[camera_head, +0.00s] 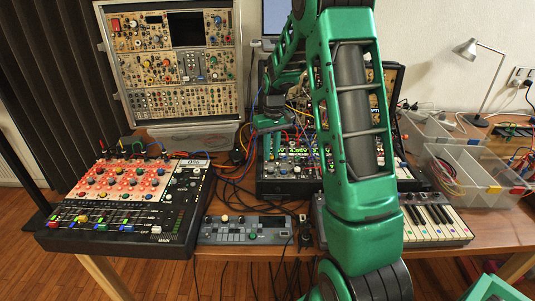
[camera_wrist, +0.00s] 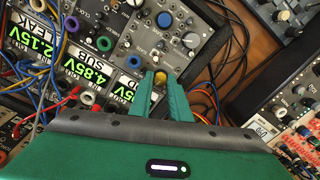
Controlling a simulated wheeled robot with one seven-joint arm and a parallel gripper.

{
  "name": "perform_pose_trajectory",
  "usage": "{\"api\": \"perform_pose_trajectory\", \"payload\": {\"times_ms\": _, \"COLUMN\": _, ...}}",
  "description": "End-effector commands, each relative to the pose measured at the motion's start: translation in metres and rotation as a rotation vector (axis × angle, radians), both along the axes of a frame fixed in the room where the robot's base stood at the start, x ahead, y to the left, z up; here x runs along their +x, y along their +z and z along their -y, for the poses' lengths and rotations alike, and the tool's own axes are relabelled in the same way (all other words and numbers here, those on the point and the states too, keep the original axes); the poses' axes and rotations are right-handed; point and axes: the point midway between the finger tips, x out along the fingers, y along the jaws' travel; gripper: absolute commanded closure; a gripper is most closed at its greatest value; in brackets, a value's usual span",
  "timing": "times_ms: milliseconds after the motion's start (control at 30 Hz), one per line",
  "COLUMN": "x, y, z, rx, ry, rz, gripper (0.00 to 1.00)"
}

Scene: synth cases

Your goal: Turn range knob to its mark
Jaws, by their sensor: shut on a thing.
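In the wrist view my gripper (camera_wrist: 160,80) is closed around a small yellow knob (camera_wrist: 160,77) on a grey synth panel (camera_wrist: 140,50). The knob shows only as a strip between the green fingertips. I cannot read a RANGE label or see a mark beside it; the fingers cover part of the panel there. In the head view my gripper (camera_head: 268,128) reaches down at the rack synth (camera_head: 290,185) in the middle of the table, and the knob itself cannot be made out.
Near the held knob are a blue knob (camera_wrist: 164,20), a white knob (camera_wrist: 191,40) and several jacks. Patch cables (camera_wrist: 25,70) crowd the left. A red-panelled mixer (camera_head: 125,190), a small grey device (camera_head: 245,229) and a keyboard (camera_head: 437,222) stand around the rack synth.

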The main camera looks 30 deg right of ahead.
Motion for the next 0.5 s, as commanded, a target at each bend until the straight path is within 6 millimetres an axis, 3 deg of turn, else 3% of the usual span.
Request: {"api": "perform_pose_trajectory", "payload": {"times_ms": 500, "x": 0.0041, "y": 0.003, "z": 0.0, "rx": -0.001, "ry": -0.423, "rz": 0.013, "gripper": 1.0}}
